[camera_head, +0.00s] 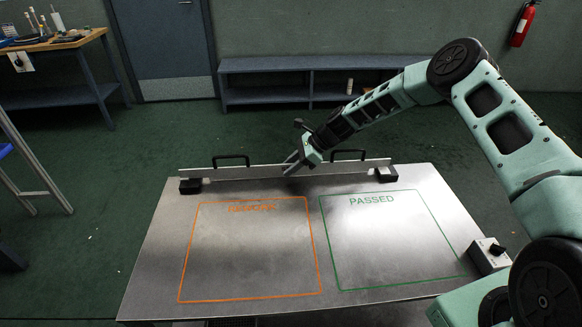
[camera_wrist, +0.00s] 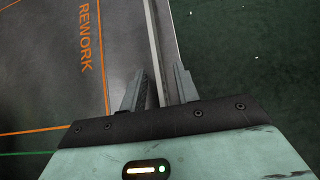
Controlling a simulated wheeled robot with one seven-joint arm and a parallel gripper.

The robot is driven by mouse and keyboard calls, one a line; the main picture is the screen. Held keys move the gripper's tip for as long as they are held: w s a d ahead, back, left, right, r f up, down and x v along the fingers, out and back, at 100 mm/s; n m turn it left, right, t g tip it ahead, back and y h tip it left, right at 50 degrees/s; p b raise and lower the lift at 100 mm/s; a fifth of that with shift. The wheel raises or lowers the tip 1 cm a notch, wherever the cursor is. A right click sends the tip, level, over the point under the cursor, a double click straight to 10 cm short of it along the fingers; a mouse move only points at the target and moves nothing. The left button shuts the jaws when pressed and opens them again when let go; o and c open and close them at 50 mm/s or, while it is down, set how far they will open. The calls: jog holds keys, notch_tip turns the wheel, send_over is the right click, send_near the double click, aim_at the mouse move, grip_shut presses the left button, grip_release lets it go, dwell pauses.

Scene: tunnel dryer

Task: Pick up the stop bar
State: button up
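The stop bar (camera_head: 235,172) is a long, thin metal bar on edge along the far side of the metal table (camera_head: 185,235). Its ends sit at two black blocks, left (camera_head: 190,186) and right (camera_head: 386,174). Two black handles, left (camera_head: 231,157) and right (camera_head: 348,152), rise behind it. My gripper (camera_head: 291,164) is over the bar's middle, between the handles. In the wrist view my gripper (camera_wrist: 160,80) is open, with the bar (camera_wrist: 154,40) running between its fingers. Contact between fingers and bar is hard to tell.
The tabletop has an orange REWORK outline (camera_head: 315,250) and a green PASSED outline (camera_head: 330,250), both empty. A grey switch box (camera_head: 487,258) is at the right edge. A low blue bench (camera_head: 265,66) stands behind, with clear green floor between.

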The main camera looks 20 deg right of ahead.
grip_shut()
jog(key=shift+r, duration=0.1)
